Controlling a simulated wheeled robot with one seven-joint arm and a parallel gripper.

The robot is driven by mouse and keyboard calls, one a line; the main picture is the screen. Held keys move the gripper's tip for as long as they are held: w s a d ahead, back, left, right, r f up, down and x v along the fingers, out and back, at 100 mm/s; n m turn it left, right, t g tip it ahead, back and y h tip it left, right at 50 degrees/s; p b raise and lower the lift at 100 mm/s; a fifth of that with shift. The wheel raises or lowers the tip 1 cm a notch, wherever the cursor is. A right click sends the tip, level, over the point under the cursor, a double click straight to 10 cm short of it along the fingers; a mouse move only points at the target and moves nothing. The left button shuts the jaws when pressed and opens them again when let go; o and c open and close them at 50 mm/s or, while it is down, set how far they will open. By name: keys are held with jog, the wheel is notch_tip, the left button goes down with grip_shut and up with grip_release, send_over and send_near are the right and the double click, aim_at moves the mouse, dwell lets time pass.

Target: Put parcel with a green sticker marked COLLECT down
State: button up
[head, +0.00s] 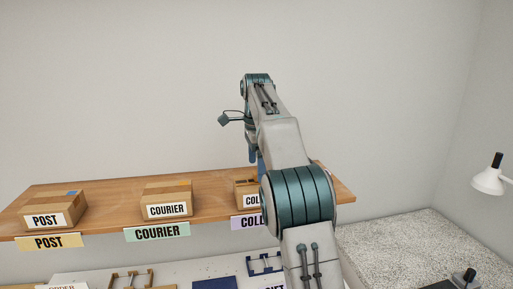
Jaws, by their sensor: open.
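A brown cardboard parcel with a white label reading "COLL" (243,189) sits on the wooden shelf (108,220), above a purple shelf tag that also begins "COLL" (241,222). My arm hides the right part of both the parcel and the tag. No green sticker can be made out on the part that shows. My gripper (256,168) is open, just above the parcel's top and mostly hidden behind my own arm. Whether its fingers touch the parcel cannot be seen.
On the same shelf a COURIER parcel (167,198) stands above a green COURIER tag (157,232), and a POST parcel (53,208) above a yellow POST tag (48,242). A bench with blue items (214,283) lies below. A white lamp (489,181) is at right.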

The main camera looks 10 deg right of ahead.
notch_tip(320, 180, up, 4)
jog(key=shift+p, duration=0.65)
jog(key=shift+r, duration=0.1)
jog(key=shift+s+r, duration=0.1)
jog(key=s+d+n+t, duration=0.1)
jog(key=s+n+t, duration=0.1)
jog(key=s+n, duration=1.05)
jog(key=s+f+n+t, duration=0.1)
jog(key=s+f+n, duration=0.1)
jog(key=s+f, duration=0.5)
jog(key=s+a+f+n+t, duration=0.1)
jog(key=s+f+n, duration=0.2)
jog(key=s+f, duration=0.5)
jog(key=s, duration=0.7)
jog(key=shift+s+a+f, duration=0.15)
jog(key=shift+s+a, duration=0.05)
jog(key=shift+s, duration=0.05)
